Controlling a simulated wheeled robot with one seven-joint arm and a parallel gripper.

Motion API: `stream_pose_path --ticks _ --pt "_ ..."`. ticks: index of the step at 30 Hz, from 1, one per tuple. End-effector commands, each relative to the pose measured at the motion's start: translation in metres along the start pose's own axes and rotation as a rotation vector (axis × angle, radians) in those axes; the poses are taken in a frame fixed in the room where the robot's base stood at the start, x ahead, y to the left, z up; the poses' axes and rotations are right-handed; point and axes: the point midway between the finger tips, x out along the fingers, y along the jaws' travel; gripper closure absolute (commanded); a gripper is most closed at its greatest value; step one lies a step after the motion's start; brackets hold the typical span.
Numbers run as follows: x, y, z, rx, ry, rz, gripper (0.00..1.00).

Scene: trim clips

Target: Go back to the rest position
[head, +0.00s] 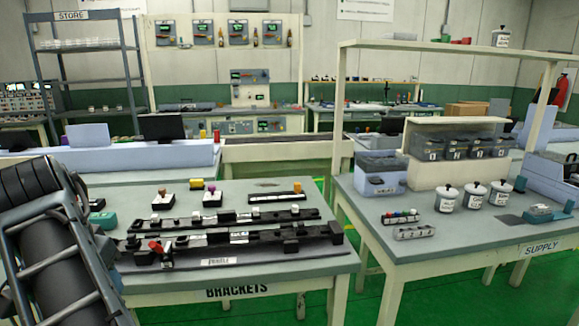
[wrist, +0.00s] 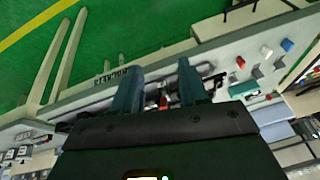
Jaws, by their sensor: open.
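My gripper (wrist: 158,85) is open in the wrist view, its two dark fingers apart. Between the fingers I see parts of the brackets table and a small red piece (wrist: 163,103) beyond them; nothing is clearly held. In the head view my arm fills the lower left, and the gripper itself cannot be made out. The brackets table (head: 320,263) bears two long dark rails, a far one (head: 275,217) and a near one (head: 270,237), with black and white blocks along them. A red-topped part (head: 155,247) stands at the near rail's left.
Knob-topped blocks (head: 212,195) and a teal item (head: 103,219) stand on the brackets table. The supply table (head: 440,247) at right bears white pots (head: 474,196), bins (head: 480,147) and an overhead frame (head: 450,50). Green floor (head: 350,300) shows between the tables.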

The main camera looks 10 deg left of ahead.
Motion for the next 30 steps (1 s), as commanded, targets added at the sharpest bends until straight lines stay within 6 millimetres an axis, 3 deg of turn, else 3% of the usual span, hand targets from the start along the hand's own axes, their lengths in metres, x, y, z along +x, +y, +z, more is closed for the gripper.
stream_pose_path --ticks 11,17,23,30 --pt "0.037 0.026 0.005 -0.003 0.018 -0.024 0.57" --pt "0.069 0.053 0.012 -0.006 0.039 -0.046 0.57" --pt "0.113 0.097 0.026 -0.006 0.072 -0.077 0.57" --pt "0.176 0.186 0.066 0.001 0.155 -0.13 0.57"
